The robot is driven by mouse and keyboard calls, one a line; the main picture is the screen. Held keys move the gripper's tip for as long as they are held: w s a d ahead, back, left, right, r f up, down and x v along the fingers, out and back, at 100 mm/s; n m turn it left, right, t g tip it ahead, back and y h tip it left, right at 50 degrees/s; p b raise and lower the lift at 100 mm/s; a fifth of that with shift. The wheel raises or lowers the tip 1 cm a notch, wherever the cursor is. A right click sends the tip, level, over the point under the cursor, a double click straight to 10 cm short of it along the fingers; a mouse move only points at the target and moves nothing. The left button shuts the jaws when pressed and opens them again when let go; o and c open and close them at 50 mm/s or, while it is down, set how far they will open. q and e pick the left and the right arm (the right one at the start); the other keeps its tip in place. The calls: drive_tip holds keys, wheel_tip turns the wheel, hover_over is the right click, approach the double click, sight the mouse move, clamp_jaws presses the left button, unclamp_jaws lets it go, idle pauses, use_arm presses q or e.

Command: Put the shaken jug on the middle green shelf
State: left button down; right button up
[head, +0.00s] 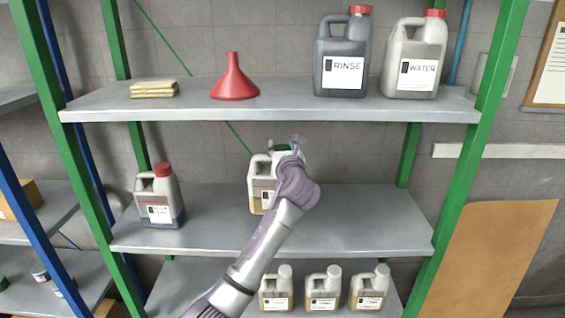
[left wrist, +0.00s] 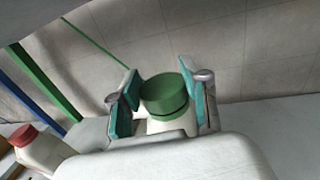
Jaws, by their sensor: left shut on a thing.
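A pale translucent jug (head: 257,188) with a green cap and some tan liquid low inside is upright at the middle shelf (head: 350,225) of the green-framed rack. My left gripper (head: 297,146) is in front of it and hides its right part. In the left wrist view the gripper's teal-padded fingers (left wrist: 160,103) are either side of the green cap (left wrist: 168,92), shut on the jug at its cap and neck. I cannot tell whether the jug's base touches the shelf or hangs just above it. My right gripper is not in view.
A red-capped jug (head: 159,197) with dark liquid stands at the middle shelf's left end. The top shelf (head: 200,106) holds a red funnel (head: 233,82), folded cloths, and RINSE and WATER jugs. Three small jugs (head: 322,290) stand on the lower shelf. The middle shelf's right side is clear.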

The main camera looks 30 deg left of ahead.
use_arm(q)
drive_tip(key=shift+f, duration=1.95)
drive_tip(key=shift+w+f+p, duration=0.1)
drive_tip(key=shift+f+p, duration=0.15)
drive_tip(key=shift+p, duration=0.2)
drive_tip(key=shift+a+f, duration=0.1)
drive_tip(key=shift+f, duration=0.05)
drive_tip(key=c, duration=0.6)
unclamp_jaws()
drive_tip(key=shift+f, duration=0.1)
drive_tip(key=shift+o, duration=0.2)
drive_tip(key=b+v, duration=0.1)
drive_tip(key=v, duration=1.1)
drive_tip(key=shift+b, duration=0.35)
